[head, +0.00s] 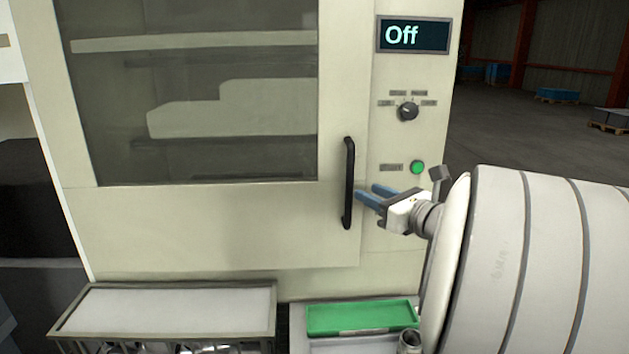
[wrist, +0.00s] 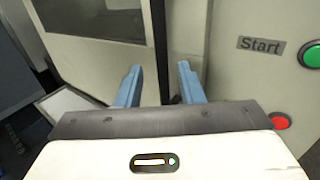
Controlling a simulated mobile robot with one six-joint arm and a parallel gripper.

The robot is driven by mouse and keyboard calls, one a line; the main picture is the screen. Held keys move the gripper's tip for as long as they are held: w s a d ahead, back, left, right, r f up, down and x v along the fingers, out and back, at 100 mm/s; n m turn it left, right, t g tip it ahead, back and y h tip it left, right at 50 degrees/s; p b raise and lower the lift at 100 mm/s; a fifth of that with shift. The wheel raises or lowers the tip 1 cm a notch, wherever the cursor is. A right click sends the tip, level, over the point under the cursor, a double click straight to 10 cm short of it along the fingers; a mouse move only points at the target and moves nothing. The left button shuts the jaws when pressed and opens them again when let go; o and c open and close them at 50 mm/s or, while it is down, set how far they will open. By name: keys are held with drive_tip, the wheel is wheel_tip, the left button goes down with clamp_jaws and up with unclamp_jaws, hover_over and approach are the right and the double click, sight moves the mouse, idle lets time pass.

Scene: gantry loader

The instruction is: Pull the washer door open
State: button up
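The washer door (head: 210,225) is cream with a large dark window, and it looks closed. Its black vertical handle (head: 349,183) is on the door's right side. My gripper (head: 368,194) is just right of the handle's lower half in the head view, with blue fingers pointing at the door. In the wrist view the fingers (wrist: 158,85) are apart, and the black handle (wrist: 160,50) shows between them, beyond the tips. My gripper is open and empty. I cannot tell whether a finger touches the handle.
The panel right of the door has an "Off" display (head: 413,35), a dial (head: 408,111) and a green button (head: 417,167). A red button (wrist: 280,122) shows in the wrist view. A grey-framed table (head: 62,318) and a green tray (head: 360,317) stand below the door.

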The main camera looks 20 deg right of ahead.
sight(352, 183)
drive_tip(key=p+x, duration=0.1)
drive_tip(key=x, duration=0.6)
drive_tip(key=shift+w, duration=0.35)
drive_tip(key=shift+c, duration=0.2)
clamp_jaws()
